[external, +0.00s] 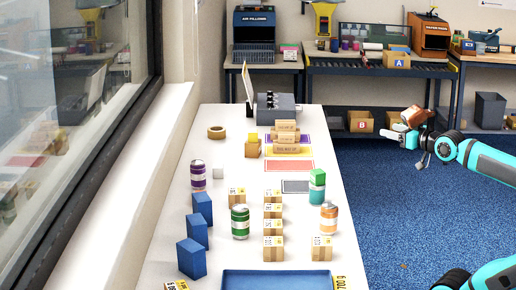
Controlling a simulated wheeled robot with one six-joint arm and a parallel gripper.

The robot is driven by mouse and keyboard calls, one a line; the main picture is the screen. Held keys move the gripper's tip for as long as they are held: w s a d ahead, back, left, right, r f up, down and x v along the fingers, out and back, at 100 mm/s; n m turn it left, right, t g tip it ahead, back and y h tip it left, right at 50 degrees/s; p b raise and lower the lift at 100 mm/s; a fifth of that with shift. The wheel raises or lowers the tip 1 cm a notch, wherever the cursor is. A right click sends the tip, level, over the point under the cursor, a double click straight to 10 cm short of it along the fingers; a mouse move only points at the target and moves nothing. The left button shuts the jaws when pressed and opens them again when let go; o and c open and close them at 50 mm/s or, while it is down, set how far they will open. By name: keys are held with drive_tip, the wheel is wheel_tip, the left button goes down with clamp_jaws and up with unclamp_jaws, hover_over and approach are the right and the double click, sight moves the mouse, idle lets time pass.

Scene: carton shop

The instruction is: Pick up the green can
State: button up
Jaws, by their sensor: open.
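A green can (240,222) with a pale label band stands upright on the white table, between small cartons. A second can-like thing (317,190), teal with a bright green block on top, stands farther back on the right side of the table. My gripper (400,138) is open, out to the right of the table above the blue floor and well away from the green can. A brown shape (416,116) shows at the gripper; I cannot tell whether it is behind it or part of it.
Small cartons (273,226) stand right of the green can, with an orange can (328,219) beyond. Blue blocks (192,258) and a purple can (198,176) are to the left. A blue tray (277,281) lies in front. A window wall borders the table's left.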

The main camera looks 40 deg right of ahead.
drive_tip(key=o, duration=0.4)
drive_tip(key=n+g+y, duration=0.5)
drive_tip(key=n+g, duration=0.2)
drive_tip(key=g, duration=0.3)
hover_over(237, 218)
drive_tip(key=s+d, duration=0.8)
drive_tip(key=d, duration=0.1)
wheel_tip(237, 218, down, 9)
drive_tip(key=x, duration=1.2)
drive_tip(key=shift+w+a+f, duration=0.15)
drive_tip(key=shift+w, duration=0.05)
drive_tip(key=shift+x, duration=2.6)
